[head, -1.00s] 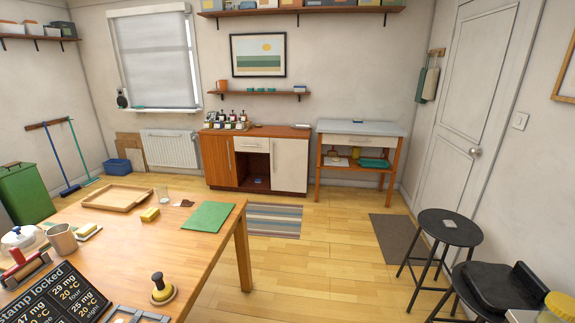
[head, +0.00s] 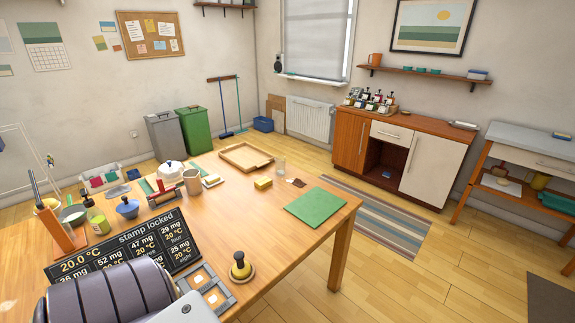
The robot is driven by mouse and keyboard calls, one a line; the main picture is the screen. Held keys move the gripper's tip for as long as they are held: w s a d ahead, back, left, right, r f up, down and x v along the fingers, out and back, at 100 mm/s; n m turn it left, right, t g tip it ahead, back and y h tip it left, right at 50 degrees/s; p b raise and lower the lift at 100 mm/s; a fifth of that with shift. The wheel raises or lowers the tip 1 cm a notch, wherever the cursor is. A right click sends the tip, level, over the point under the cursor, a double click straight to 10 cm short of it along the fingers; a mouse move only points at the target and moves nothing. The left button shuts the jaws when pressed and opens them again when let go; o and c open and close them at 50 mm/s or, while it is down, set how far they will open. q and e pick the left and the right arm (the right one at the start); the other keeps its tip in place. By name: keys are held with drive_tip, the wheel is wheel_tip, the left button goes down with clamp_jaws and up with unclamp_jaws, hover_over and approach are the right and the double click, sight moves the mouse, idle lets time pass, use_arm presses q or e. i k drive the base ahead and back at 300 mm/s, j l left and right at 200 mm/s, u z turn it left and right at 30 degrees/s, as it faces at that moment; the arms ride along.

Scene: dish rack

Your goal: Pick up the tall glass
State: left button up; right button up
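A small clear glass (head: 281,166) stands upright near the far edge of the wooden table (head: 275,225). It is the only clear glass I can make out, and at this distance I cannot tell how tall it is. It looks empty and nothing touches it. Neither of my grippers shows in the head view.
Near the glass are a yellow block (head: 263,183), a wooden tray (head: 246,157) and a green mat (head: 315,207). A beige mug (head: 192,181) stands farther left. A dark ribbed cylinder (head: 110,295) fills the lower left. The floor right of the table is partly free.

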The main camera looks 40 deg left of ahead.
sight(280, 166)
drive_tip(key=i+l+u, duration=0.1)
drive_tip(key=i+u, duration=0.35)
drive_tip(key=i, duration=0.35)
drive_tip(key=i+u, duration=0.4)
drive_tip(key=i, duration=0.3)
